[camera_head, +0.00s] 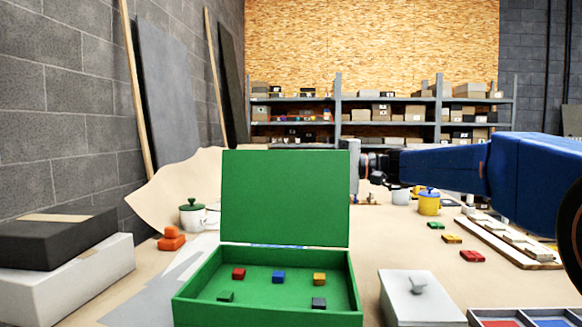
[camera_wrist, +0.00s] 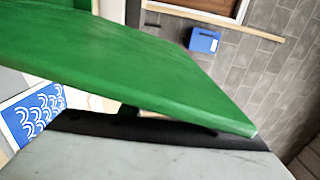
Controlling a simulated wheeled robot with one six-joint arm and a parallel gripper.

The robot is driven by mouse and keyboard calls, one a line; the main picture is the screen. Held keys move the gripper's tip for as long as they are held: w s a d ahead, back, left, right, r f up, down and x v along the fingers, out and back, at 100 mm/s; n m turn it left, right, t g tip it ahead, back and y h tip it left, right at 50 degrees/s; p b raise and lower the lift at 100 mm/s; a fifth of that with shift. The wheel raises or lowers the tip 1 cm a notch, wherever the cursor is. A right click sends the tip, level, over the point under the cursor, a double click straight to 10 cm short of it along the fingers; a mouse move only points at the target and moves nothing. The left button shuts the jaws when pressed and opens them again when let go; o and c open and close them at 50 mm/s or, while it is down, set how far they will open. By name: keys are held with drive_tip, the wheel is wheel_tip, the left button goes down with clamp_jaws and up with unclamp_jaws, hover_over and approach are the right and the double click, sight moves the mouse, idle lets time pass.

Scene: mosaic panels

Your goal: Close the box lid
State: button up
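The green box (camera_head: 268,318) stands open on the table in the head view, with several small coloured blocks on its floor. Its green lid (camera_head: 285,198) stands roughly upright at the box's back edge. My gripper (camera_head: 354,170) is beside the lid's upper right edge, at the end of my blue arm. In the wrist view the lid (camera_wrist: 130,65) crosses the picture at a slant, close over the grey and black gripper body. The fingertips are hidden there, so I cannot tell whether they touch or grip the lid.
A grey lidded box (camera_head: 420,305) stands right of the green box, beside a divided tray (camera_head: 525,311). Black (camera_head: 62,238) and white (camera_head: 65,280) boxes are stacked at left. A green-lidded mug (camera_head: 193,215) and orange blocks (camera_head: 171,239) stand behind left.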

drive_tip(key=shift+w+a, duration=0.2)
drive_tip(key=shift+a, duration=0.8)
drive_tip(key=shift+c, duration=0.2)
clamp_jaws()
drive_tip(key=shift+s, duration=0.1)
